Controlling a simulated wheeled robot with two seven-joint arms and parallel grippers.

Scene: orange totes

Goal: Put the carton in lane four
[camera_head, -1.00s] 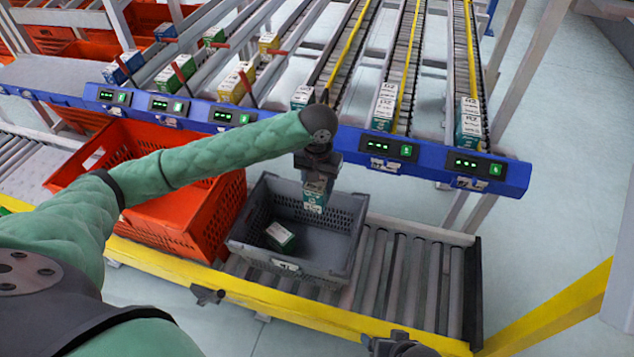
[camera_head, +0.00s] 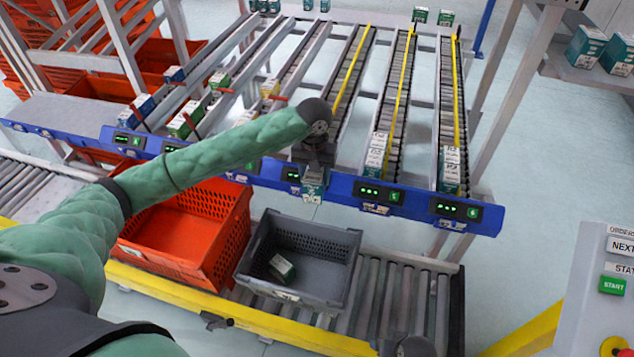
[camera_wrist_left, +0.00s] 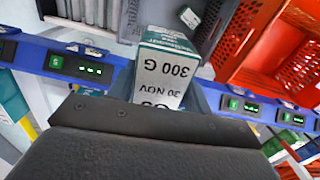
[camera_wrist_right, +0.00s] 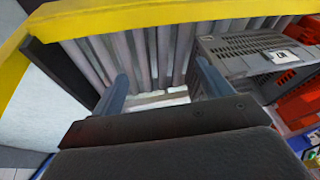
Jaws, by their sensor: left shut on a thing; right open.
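My left gripper (camera_head: 314,160) is shut on a teal-and-white carton (camera_head: 313,184), held in front of the blue rail near the fourth display (camera_head: 292,174). In the left wrist view the carton (camera_wrist_left: 165,75) shows a white label face reading "300 G" and "30 NOV". The front end of lane four is hidden behind my gripper. I cannot tell whether the carton touches the rail. My right gripper (camera_wrist_right: 160,95) is open and empty above the roller conveyor, seen in the right wrist view.
A grey tote (camera_head: 343,285) below holds one small carton (camera_head: 282,267). An orange tote (camera_head: 215,270) stands to its left. Cartons (camera_head: 376,155) stand in neighbouring lanes. The blue rail (camera_head: 410,197) edges the lanes. A control panel (camera_head: 600,262) is at right.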

